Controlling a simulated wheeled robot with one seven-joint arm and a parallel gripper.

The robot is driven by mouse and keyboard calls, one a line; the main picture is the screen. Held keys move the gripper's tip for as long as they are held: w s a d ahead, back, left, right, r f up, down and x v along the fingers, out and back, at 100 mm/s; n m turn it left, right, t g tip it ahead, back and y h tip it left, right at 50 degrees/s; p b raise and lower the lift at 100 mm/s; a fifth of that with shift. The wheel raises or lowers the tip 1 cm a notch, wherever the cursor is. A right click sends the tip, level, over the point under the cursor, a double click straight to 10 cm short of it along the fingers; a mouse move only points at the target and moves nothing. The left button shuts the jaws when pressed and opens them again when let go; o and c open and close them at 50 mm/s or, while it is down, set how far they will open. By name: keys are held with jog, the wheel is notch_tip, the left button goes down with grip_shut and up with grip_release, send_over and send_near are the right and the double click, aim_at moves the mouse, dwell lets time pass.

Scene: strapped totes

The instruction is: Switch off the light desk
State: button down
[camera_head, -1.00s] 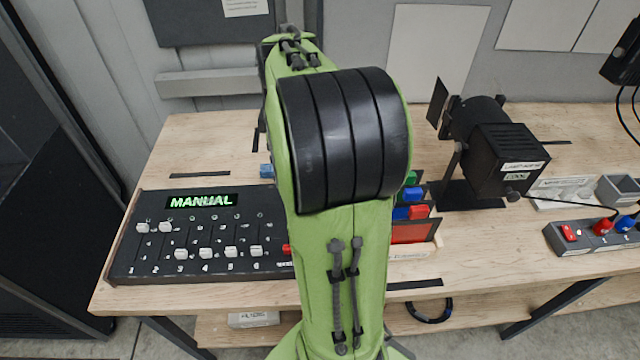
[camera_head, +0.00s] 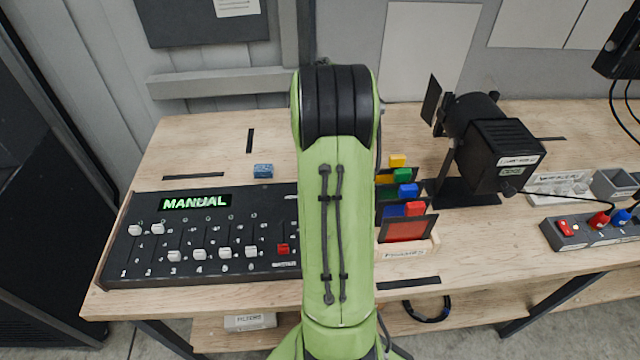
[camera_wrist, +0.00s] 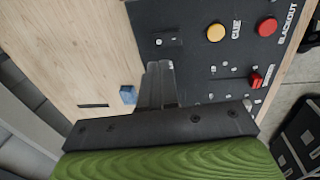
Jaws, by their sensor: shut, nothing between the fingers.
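The light desk (camera_head: 215,235) is a black panel on the left of the wooden table. Its display (camera_head: 195,202) glows green with "MANUAL". It has several white faders and one red fader (camera_head: 283,249); its right end is hidden behind my arm. In the wrist view the desk (camera_wrist: 190,50) shows a yellow CUE button (camera_wrist: 216,32) and a red BLACKOUT button (camera_wrist: 267,27). My gripper (camera_wrist: 160,66) is shut and empty, over the desk's edge, apart from both buttons. In the head view my arm hides it.
A small blue block (camera_head: 263,171) lies behind the desk, left of my fingers in the wrist view (camera_wrist: 128,94). A rack of coloured frames (camera_head: 405,228), a black lamp (camera_head: 495,150) and a power strip (camera_head: 590,232) stand to the right.

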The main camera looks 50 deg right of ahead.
jog(key=f, duration=0.6)
jog(key=d+f, duration=0.1)
jog(key=f, duration=0.2)
jog(key=shift+w, duration=0.4)
jog(key=shift+a, duration=0.1)
jog(key=shift+f+b, duration=0.4)
jog(key=shift+b, duration=0.2)
jog(key=shift+r, duration=0.15)
jog(key=shift+s+a, duration=0.1)
